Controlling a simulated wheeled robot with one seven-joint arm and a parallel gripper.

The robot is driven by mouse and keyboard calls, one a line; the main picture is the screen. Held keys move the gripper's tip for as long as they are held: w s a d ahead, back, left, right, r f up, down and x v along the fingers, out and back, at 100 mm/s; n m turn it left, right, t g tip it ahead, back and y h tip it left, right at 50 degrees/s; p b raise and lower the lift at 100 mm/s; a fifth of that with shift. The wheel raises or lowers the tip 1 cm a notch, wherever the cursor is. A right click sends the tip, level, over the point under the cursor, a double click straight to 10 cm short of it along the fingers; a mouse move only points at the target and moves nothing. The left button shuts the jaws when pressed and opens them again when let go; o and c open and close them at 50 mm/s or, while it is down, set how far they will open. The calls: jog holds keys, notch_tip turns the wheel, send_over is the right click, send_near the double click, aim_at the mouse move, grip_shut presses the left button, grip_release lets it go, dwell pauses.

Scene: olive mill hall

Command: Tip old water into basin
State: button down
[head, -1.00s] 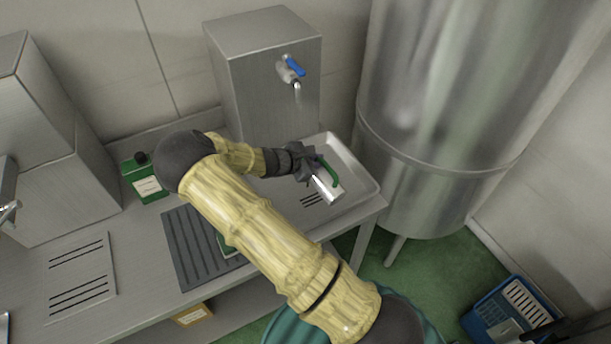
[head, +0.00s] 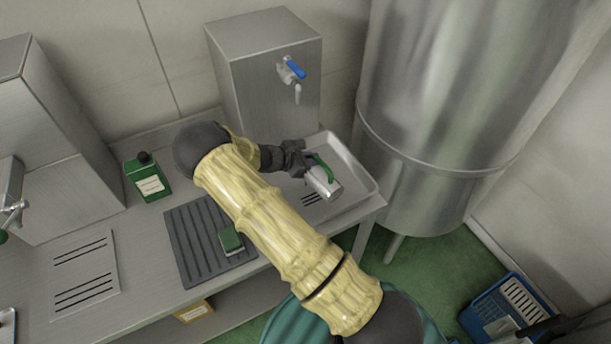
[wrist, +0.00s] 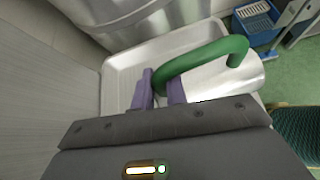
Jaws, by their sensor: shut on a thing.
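My gripper (head: 303,160) is shut on the green handle (head: 325,167) of a shiny metal jug (head: 324,184), held over the basin (head: 363,176). The basin is a shallow metal tray at the right end of the bench. In the wrist view the purple fingers (wrist: 160,88) meet the green handle (wrist: 205,54), and the jug body (wrist: 236,76) lies across the picture, tilted. The basin (wrist: 118,62) shows behind it. I cannot see into the jug's mouth, and no pouring water is visible.
A steel tank with a blue-handled tap (head: 291,70) stands behind the basin. A large steel vat (head: 440,110) is to the right. A green bottle (head: 148,178), ribbed dark mat (head: 185,240) and green sponge (head: 231,240) are on the bench. A blue crate (head: 500,300) is on the floor.

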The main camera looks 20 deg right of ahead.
aim_at(321, 164)
jog(key=shift+w+d+g, duration=0.1)
jog(key=shift+d+g, duration=0.2)
jog(key=shift+d+f+b, duration=0.1)
jog(key=shift+f+b, duration=0.15)
jog(key=shift+b, duration=0.05)
jog(key=shift+s+d+r+m+t+b, duration=0.1)
jog(key=shift+s+r+m+t+b, duration=0.2)
jog(key=shift+s+b, duration=0.35)
jog(key=shift+s+d+r+m+t+b, duration=0.1)
jog(key=shift+s+m+t+b, duration=0.1)
jog(key=shift+s+t+b, duration=0.3)
jog(key=shift+s+d+r+y+b, duration=0.3)
jog(key=shift+s+d+b, duration=0.15)
jog(key=shift+b, duration=0.6)
jog(key=shift+s+r, duration=0.1)
jog(key=shift+r, duration=0.2)
jog(key=shift+s+m, duration=0.1)
jog(key=shift+m, duration=0.2)
jog(key=shift+s, duration=0.1)
jog(key=shift+s+d+t+b, duration=0.15)
jog(key=shift+t+b, duration=0.15)
jog(key=shift+b, duration=0.6)
